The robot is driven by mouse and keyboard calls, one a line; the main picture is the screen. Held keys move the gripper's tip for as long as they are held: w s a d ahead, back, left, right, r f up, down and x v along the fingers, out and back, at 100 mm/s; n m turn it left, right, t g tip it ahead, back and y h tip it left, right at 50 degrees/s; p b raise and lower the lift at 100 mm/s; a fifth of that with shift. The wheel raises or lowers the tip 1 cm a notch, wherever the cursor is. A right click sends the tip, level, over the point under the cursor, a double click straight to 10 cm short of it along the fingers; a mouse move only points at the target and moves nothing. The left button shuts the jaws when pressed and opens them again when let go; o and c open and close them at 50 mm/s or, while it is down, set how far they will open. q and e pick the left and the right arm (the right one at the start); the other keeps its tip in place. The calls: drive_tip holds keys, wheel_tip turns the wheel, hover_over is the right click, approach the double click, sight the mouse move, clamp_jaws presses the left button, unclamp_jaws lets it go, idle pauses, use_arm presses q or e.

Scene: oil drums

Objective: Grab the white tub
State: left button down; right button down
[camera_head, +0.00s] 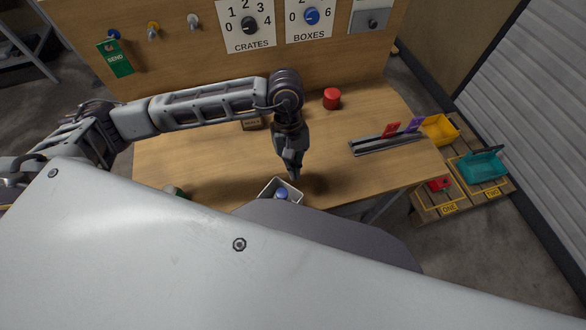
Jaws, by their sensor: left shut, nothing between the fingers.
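A small white tub (267,190) sits at the table's near edge, with a round blue thing (281,193) inside it. Its near side is hidden behind my own body. My left gripper (294,175) points down just beyond the tub's far right rim. Its fingers are shut and empty. I cannot tell whether the fingertips touch the rim. My right gripper is not in view.
A slotted rack (385,143) holds red and purple cards at the right. Yellow (439,130) and teal (482,165) bins stand beyond the table's right edge.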

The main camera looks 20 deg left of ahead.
use_arm(q)
drive_tip(key=v, duration=1)
drive_tip(key=shift+r, duration=0.25)
drive_tip(key=shift+f, duration=0.1)
